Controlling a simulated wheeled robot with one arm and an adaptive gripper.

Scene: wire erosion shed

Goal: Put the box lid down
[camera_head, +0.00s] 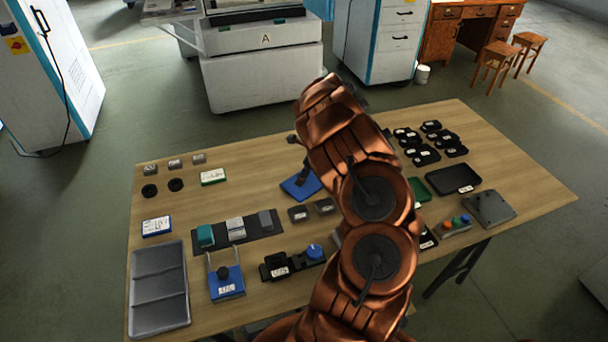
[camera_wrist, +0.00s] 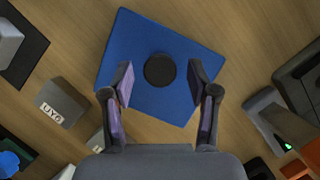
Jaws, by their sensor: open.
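The box lid is a flat blue square with a round black knob. In the wrist view the lid (camera_wrist: 155,35) lies flat over the wooden table, turned at an angle. My gripper (camera_wrist: 160,80) is open, with one finger on each side of the knob and a gap to it on both sides. In the head view the lid (camera_head: 298,188) shows in part at the middle of the table. My arm hides its right side and most of the gripper. Whether the fingertips touch the lid's top cannot be told.
A grey block labelled UYG (camera_wrist: 62,102) sits left of the lid, and dark and grey items (camera_wrist: 270,115) lie to its right. On the wooden table (camera_head: 250,155) a grey tray (camera_head: 158,290) and a dark strip with blocks (camera_head: 265,240) stand left. Several black parts (camera_head: 430,140) lie back right.

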